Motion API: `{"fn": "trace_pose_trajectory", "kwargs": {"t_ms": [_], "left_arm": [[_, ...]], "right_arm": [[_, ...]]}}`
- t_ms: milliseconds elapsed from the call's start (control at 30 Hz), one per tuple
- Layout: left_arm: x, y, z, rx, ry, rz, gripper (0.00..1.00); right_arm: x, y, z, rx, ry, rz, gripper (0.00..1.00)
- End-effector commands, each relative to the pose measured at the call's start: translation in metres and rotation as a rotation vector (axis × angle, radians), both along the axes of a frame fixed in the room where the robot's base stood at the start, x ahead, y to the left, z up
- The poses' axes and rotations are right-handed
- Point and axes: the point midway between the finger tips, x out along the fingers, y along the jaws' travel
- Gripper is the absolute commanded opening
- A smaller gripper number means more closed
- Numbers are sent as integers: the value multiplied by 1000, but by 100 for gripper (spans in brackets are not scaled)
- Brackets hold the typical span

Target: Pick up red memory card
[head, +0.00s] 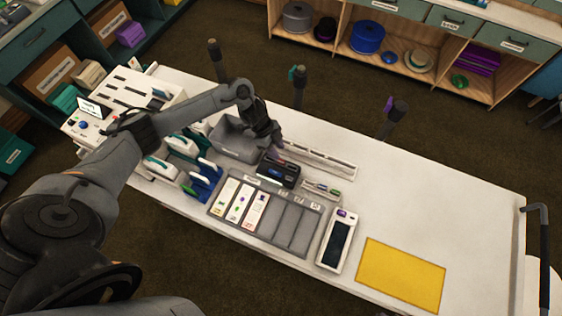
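My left gripper (275,151) points down over the middle of the white table, just behind a small black device (279,173). A purple bit shows at its fingertips. The fingers are small and dark here, so I cannot tell whether they are open or shut on it. I cannot make out a red memory card; it may be hidden or too small to see. My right gripper is not in view.
A grey bin (235,140) stands left of the gripper. In front lie a grey slotted tray (292,228) with white cards, a white handheld device (337,240) and a yellow mat (402,274). Blue and white holders (200,180) stand left. The table's right part is clear.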

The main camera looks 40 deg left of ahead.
Motion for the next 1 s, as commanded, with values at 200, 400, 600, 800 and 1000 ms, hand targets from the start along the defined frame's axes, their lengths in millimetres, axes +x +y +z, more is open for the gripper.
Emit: {"fn": "trace_pose_trajectory", "kwargs": {"t_ms": [200,400,600,800,1000], "left_arm": [[-5,-7,-20,0,5,0,36],[-4,-14,-43,-1,2,1,36],[-3,-17,-50,0,0,-1,36],[-3,-16,-50,0,0,-1,30],[-3,-16,-50,0,0,-1,0]], "right_arm": [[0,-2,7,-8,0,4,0],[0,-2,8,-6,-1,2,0],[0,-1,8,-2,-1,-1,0],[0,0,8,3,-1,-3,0],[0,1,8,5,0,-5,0]]}}
